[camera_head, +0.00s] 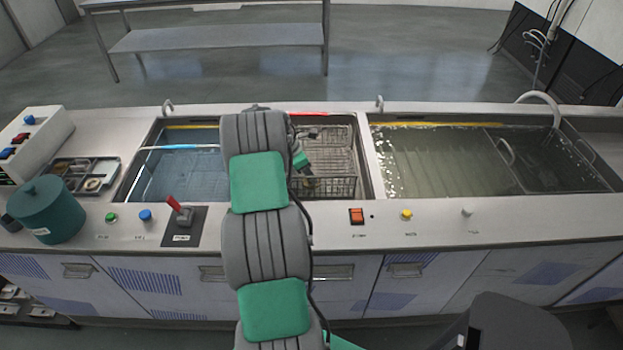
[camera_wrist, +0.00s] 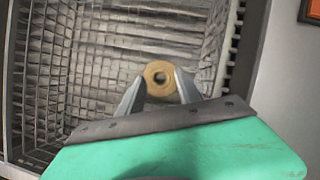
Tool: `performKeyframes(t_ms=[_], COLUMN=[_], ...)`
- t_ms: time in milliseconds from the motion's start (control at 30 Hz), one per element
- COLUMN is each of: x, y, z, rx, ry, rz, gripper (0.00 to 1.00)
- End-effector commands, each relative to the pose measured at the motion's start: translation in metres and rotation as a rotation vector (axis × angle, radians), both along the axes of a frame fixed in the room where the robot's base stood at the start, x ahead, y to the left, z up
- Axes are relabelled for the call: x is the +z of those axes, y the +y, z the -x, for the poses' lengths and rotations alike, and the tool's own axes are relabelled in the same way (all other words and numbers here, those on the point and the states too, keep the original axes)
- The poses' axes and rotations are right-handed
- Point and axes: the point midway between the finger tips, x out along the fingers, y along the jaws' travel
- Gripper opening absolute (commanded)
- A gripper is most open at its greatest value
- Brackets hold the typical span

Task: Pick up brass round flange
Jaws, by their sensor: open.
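The brass round flange (camera_wrist: 159,78) is a tan ring with a dark centre hole. It shows in the wrist view in the wire basket (camera_wrist: 110,60), just past my fingertips. My gripper (camera_wrist: 157,82) is open, with one finger to each side of the flange in the picture. I cannot tell whether the fingers touch it or how far above it they are. In the head view my gripper (camera_head: 308,180) is at the wire basket (camera_head: 335,186) in the middle tank, partly behind my arm. The flange cannot be made out there.
The basket's wire walls stand around the flange. A left tank (camera_head: 180,175) holds bluish liquid, and a right tank (camera_head: 435,165) holds greenish liquid with another basket. A teal pot (camera_head: 52,212) and a parts tray (camera_head: 84,174) stand on the left counter.

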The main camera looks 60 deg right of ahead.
Motion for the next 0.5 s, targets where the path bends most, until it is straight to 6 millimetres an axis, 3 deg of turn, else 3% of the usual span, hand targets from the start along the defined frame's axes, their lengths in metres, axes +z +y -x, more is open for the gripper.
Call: performKeyframes(t_ms=[300,500], x=[-0.0106,-0.0105], y=[-0.0043,-0.0041], z=[0.0026,0.0025], rx=[0.0,0.0], ry=[-0.002,-0.002], rz=[0.003,0.003], gripper=[0.41,0.24])
